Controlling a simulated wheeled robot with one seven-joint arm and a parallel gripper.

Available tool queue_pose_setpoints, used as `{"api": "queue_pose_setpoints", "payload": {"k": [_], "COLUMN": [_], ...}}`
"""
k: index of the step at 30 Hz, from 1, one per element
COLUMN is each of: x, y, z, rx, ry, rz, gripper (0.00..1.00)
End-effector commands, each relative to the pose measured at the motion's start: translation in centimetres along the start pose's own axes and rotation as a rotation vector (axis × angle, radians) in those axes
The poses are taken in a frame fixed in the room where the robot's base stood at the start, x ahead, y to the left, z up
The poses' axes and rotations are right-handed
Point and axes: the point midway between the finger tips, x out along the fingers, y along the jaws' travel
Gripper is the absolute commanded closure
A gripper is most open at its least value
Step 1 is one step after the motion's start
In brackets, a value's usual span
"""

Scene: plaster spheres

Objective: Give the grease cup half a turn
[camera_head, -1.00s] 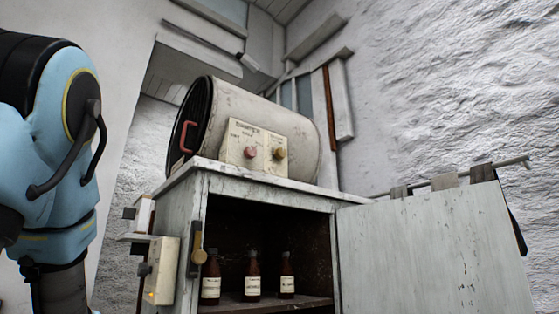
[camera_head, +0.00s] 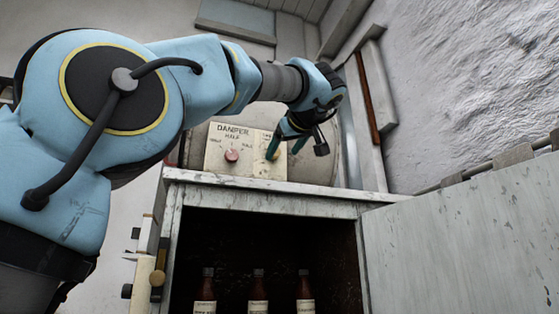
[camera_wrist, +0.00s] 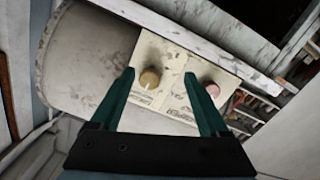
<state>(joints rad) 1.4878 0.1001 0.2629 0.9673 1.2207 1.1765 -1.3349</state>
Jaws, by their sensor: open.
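A brass-coloured round knob, which looks like the grease cup (camera_wrist: 149,78), sits on a cream label plate (camera_wrist: 165,72) in the wrist view. In the head view it is mostly hidden behind my gripper's fingers. My gripper (camera_head: 284,152) is open and empty, with its green fingers pointing at the plate. In the wrist view my gripper (camera_wrist: 159,75) has its fingertips either side of the brass knob, nearer to me and apart from it as far as I can tell. The knob lies closer to the left finger.
A red knob (camera_head: 232,156) is on the adjoining plate marked "DAMPER"; it also shows in the wrist view (camera_wrist: 212,89). A cream drum (camera_head: 322,172) is behind the plates. The cabinet (camera_head: 260,195) below stands open, with brown bottles (camera_head: 258,285) inside and its door (camera_head: 465,245) swung right.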

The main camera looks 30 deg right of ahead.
Motion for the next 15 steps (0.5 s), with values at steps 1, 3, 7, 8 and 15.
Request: {"api": "queue_pose_setpoints", "payload": {"k": [1,3,7,8,15], "x": [-1.4,-2.5,-2.7,-2.4,1.7], "y": [0.6,0.7,0.8,0.9,1.0], "z": [-1.5,-2.8,-4.0,-4.1,-4.6], "rx": [-0.044,-0.088,-0.120,-0.121,-0.115], "ry": [0.024,0.048,0.066,0.067,0.066], "rz": [0.015,0.020,0.022,0.022,0.020], "gripper": [0.21,0.21,0.21,0.21,0.21]}}
